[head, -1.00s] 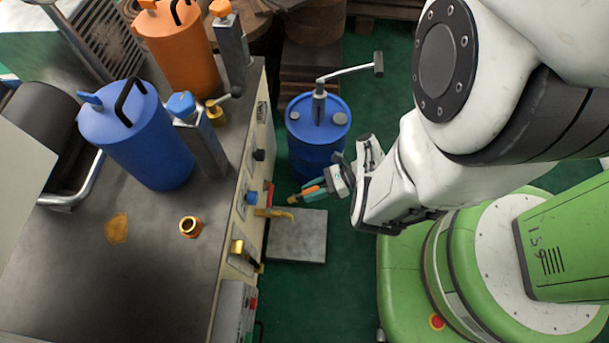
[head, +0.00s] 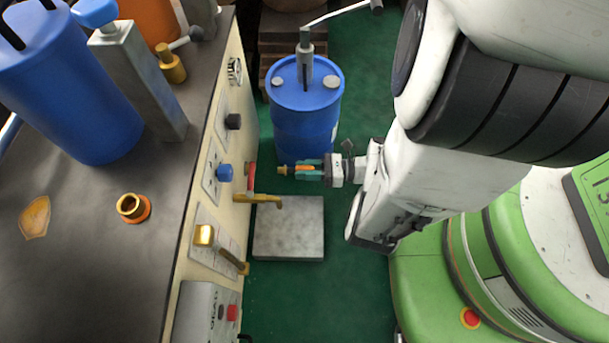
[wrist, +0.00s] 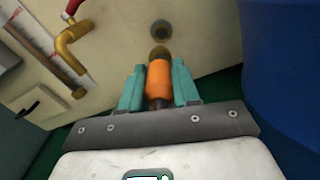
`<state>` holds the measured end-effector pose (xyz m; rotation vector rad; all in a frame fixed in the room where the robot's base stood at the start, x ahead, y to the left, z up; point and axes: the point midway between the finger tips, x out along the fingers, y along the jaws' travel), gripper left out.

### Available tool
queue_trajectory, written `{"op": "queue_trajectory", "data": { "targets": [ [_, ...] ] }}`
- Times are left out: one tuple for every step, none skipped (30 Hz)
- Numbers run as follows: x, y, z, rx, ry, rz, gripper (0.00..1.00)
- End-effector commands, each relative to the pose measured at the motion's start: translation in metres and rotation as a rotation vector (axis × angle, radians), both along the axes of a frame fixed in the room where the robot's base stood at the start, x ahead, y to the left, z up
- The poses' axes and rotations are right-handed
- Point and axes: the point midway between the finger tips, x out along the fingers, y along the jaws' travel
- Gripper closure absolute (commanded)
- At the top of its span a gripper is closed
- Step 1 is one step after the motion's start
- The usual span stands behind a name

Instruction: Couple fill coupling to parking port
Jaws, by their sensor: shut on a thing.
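My gripper (head: 308,168) is shut on the fill coupling, an orange sleeve with a brass tip (head: 284,170). In the wrist view the orange sleeve (wrist: 159,80) sits between my two teal fingers (wrist: 158,88). Its brass tip points at a round grey port with a dark hole (wrist: 161,30) in the cream panel; a gap seems to remain between them. A brass socket with an orange ring (head: 132,208) stands on the bench top. No label shows which one is the parking port.
A blue drum (head: 305,120) stands close behind my gripper. A grey slab (head: 289,228) lies on the green floor below.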

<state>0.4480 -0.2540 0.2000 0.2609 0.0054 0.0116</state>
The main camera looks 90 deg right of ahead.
Motion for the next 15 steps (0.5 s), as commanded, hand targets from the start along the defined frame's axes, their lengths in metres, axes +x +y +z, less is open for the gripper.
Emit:
{"op": "queue_trajectory", "data": {
  "targets": [
    [-0.0007,-0.0004,-0.0023,0.0,-0.002,-0.007,1.0],
    [-0.0009,-0.0008,-0.0019,0.0,-0.004,-0.009,1.0],
    [-0.0011,-0.001,-0.0014,0.001,-0.005,-0.012,1.0],
    [-0.0011,-0.0012,-0.001,0.001,-0.005,-0.013,1.0],
    [-0.0011,-0.0013,-0.0007,0.001,-0.005,-0.013,1.0],
    [-0.0011,-0.0013,-0.0003,0.001,-0.006,-0.013,1.0],
    [-0.0011,-0.0013,-0.0002,0.001,-0.005,-0.013,1.0],
    [-0.0011,-0.0013,-0.0002,0.001,-0.005,-0.013,1.0],
    [-0.0011,-0.0013,-0.0002,0.001,-0.005,-0.013,1.0],
    [-0.001,-0.0013,-0.0002,0.001,-0.005,-0.013,1.0],
    [-0.001,-0.0013,-0.0002,0.001,-0.005,-0.013,1.0],
    [-0.0011,-0.0013,-0.0001,0.001,-0.005,-0.013,1.0],
    [-0.0011,-0.0013,0.0002,0.001,-0.005,-0.013,1.0],
    [-0.0011,-0.0014,0.0006,0.001,-0.005,-0.012,1.0],
    [-0.0011,-0.0015,0.0013,0.0,-0.005,-0.012,1.0]
  ]
}}
